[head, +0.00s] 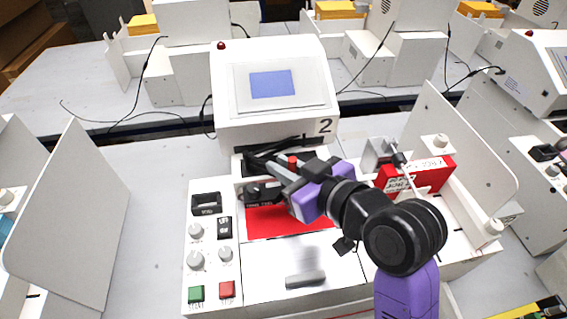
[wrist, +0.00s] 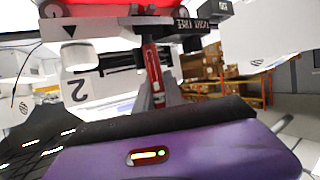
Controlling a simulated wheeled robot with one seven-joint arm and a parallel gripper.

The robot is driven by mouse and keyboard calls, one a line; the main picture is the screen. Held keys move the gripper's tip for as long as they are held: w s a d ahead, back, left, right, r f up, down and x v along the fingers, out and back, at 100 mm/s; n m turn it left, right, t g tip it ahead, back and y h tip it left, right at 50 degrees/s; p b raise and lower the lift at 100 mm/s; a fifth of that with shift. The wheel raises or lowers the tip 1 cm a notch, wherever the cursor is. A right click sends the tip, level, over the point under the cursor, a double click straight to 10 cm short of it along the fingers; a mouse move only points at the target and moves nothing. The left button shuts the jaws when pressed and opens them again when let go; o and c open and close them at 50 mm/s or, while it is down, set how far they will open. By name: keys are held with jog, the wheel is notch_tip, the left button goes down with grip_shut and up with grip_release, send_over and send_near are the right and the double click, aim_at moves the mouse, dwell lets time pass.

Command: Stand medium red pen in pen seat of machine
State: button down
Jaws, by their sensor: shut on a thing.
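The red pen (wrist: 152,70) stands between the fingers of my gripper (wrist: 153,98) in the wrist view; my gripper is shut on it. In the head view a short red end of the pen (head: 292,160) shows above my gripper (head: 285,170). The pen looks roughly upright. The pen seat (head: 262,193) is a black part with a lettered front at the machine's carriage; in the wrist view its lettered block (wrist: 188,22) is close to the pen's far end. Whether the pen touches or enters the seat cannot be told.
The white machine (head: 225,120) has a screen and a "2" above my gripper. A red sheet (head: 280,222) lies under the carriage. Knobs and buttons (head: 212,260) are at its left. A red box (head: 437,175) stands right of my arm. White side panels flank the place.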

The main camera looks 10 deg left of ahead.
notch_tip(320, 180, down, 2)
jog(key=shift+s+f, duration=0.1)
jog(key=shift+r, duration=0.25)
jog(key=shift+w+a+r+p, duration=0.15)
jog(key=shift+w+r+p, duration=0.25)
jog(key=shift+r+p, duration=1.8)
jog(key=shift+p, duration=0.15)
jog(key=shift+p, duration=0.8)
jog(key=shift+f+b, duration=1.15)
jog(key=shift+f, duration=0.55)
dwell(0.4)
jog(key=c, duration=1.4)
grip_release()
jog(key=shift+o, duration=0.2)
jog(key=shift+d, duration=0.2)
